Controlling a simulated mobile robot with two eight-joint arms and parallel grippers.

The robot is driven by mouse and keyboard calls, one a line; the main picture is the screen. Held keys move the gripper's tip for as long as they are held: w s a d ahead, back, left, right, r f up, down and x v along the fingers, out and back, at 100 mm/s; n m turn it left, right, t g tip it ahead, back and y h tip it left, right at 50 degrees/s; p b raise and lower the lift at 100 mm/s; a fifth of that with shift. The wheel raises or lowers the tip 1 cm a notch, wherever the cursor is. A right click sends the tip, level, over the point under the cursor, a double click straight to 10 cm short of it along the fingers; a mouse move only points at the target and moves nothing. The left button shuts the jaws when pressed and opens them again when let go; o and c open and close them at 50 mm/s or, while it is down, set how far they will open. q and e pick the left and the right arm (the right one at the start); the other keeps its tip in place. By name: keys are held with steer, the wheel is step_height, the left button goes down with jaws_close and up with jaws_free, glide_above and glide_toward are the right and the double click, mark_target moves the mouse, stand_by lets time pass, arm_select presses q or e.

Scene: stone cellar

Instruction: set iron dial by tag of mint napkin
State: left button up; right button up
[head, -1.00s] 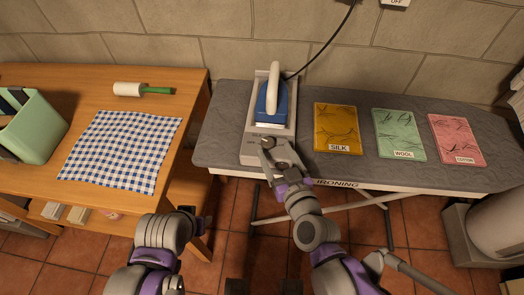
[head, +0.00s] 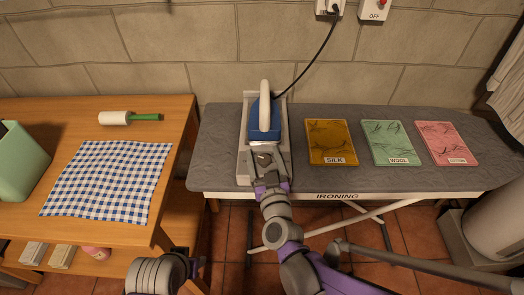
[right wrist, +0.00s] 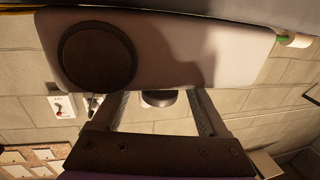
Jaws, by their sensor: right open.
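The blue iron (head: 264,122) with a pale handle stands on a light grey stand (head: 242,162) on the ironing board. My right gripper (head: 264,160) is open over the front of this stand and hides the dial area in the head view. In the right wrist view, a dark round disc (right wrist: 97,55), perhaps the dial, lies on a pale panel beyond the open fingers (right wrist: 160,112). A small rounded piece (right wrist: 158,97) shows between them. The mint napkin (head: 390,140) carries a tag reading WOOL (head: 399,162). My left gripper (head: 198,266) is low in view; its jaws are unclear.
A mustard napkin (head: 330,138) tagged SILK and a pink napkin (head: 446,140) lie beside the mint one on the grey board (head: 340,179). The wooden table (head: 180,130) at left holds a checked cloth (head: 108,180), a lint roller and a green bin. A cord rises to the wall socket.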

steer(key=shift+x, duration=0.95)
steer(key=shift+c, duration=0.2)
jaws_close()
